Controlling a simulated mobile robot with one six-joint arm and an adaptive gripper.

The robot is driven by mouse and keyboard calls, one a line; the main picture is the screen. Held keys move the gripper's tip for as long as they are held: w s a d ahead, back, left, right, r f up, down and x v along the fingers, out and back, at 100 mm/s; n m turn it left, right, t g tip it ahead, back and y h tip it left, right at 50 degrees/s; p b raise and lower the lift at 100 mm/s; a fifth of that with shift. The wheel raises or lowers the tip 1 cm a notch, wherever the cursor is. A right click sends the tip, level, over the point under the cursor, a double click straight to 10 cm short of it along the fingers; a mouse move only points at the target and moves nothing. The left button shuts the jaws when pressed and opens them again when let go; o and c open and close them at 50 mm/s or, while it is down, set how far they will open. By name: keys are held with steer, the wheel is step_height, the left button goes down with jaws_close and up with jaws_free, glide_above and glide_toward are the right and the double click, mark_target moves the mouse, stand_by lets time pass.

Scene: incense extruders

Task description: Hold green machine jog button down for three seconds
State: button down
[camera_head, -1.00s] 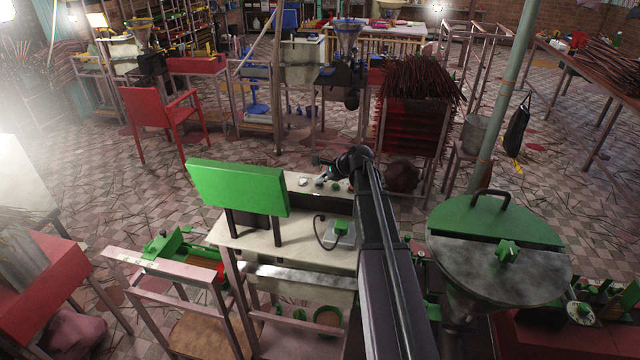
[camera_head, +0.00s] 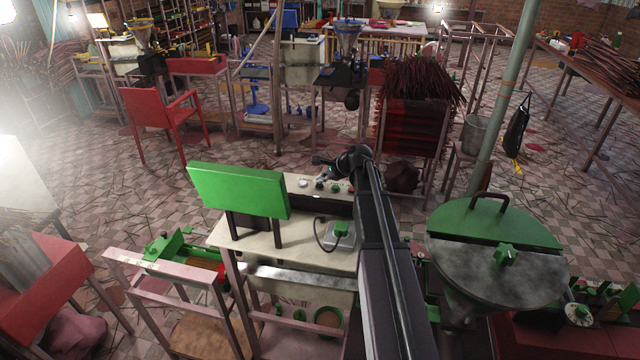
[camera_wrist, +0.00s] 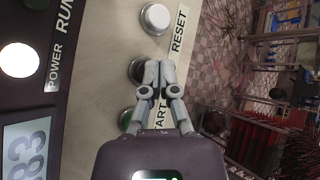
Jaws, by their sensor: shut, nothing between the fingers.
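The green machine has a control panel (camera_head: 310,183) behind its green board, with a row of small buttons. In the wrist view the panel (camera_wrist: 85,100) shows the labels POWER, RUN and RESET, plus one partly hidden ending in "ART". No jog label is readable. My gripper (camera_wrist: 155,72) is shut and empty, its fingertips over the panel beside and partly covering a dark round button (camera_wrist: 136,70). I cannot tell whether they touch it. A dark greenish button (camera_wrist: 126,119) lies below it, and a silver button (camera_wrist: 155,18) lies above. My gripper (camera_head: 328,172) also shows above the panel in the head view.
The green board (camera_head: 238,190) stands on the cream tabletop in front of the panel. A large green-lidded hopper (camera_head: 495,250) stands at the right. The wrist view shows a lit POWER lamp (camera_wrist: 18,60).

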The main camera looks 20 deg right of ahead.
mark_target(321, 185)
steer(key=shift+r+p, duration=0.3)
steer(key=shift+r, duration=0.2)
steer(key=shift+r+p, duration=2.5)
